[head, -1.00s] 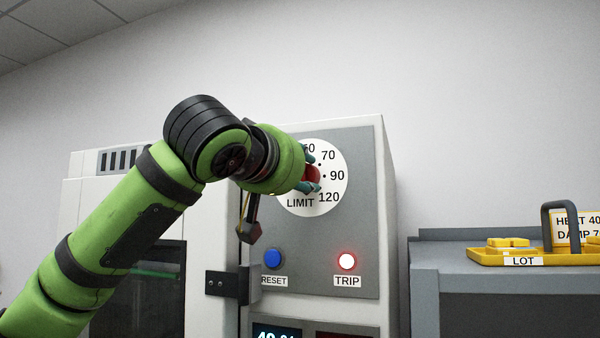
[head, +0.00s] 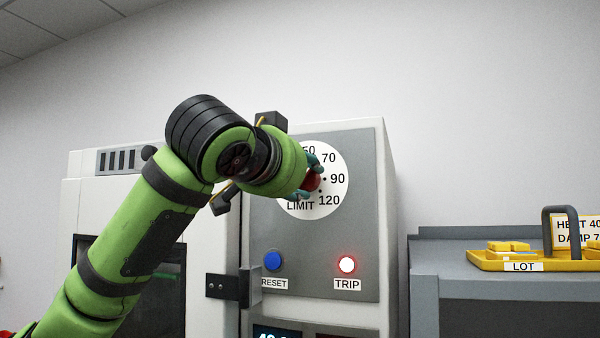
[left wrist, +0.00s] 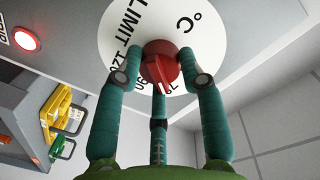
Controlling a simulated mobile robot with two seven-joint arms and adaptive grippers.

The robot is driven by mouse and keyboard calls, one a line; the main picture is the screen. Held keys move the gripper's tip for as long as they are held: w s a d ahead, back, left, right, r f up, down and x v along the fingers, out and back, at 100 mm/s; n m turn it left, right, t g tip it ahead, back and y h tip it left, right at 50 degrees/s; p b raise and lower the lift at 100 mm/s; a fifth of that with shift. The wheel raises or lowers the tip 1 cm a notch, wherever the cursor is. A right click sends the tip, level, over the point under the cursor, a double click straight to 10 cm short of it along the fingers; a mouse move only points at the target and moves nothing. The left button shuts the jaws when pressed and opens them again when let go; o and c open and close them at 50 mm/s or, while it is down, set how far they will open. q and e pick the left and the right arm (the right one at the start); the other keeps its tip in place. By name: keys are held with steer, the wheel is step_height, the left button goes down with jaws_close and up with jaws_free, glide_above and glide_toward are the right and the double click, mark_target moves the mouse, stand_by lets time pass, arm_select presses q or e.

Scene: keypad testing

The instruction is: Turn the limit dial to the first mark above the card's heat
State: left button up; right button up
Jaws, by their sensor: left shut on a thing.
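The limit dial (head: 336,159) is a white round plate on the grey panel, with a red knob (head: 313,181) at its middle. My left gripper (head: 311,177) is shut on the knob and hides part of the dial. In the left wrist view its teal fingers grip the red knob (left wrist: 160,62) from around it. The knob's white pointer (left wrist: 163,88) lies close to the 70 figure there; its exact mark is hard to tell. The card (head: 570,224) reads HEAT 40, with a damp line partly hidden by a handle. My right gripper is not in view.
Below the dial are a blue RESET button (head: 272,261) and a lit red TRIP button (head: 347,264). A dark latch (head: 230,287) juts out below my arm. A yellow LOT tray (head: 490,262) stands on the grey bench at right.

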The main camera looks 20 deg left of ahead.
arm_select(q)
steer(key=shift+s+r+m, duration=0.1)
steer(key=shift+r+m, duration=0.2)
stand_by(0.4)
steer(key=o, duration=1.1)
steer(key=shift+o, duration=0.2)
steer(key=shift+f, duration=0.15)
steer(key=s+a, duration=0.1)
steer(key=s, duration=1)
steer(key=shift+s+r, duration=0.25)
steer(key=shift+s, duration=0.1)
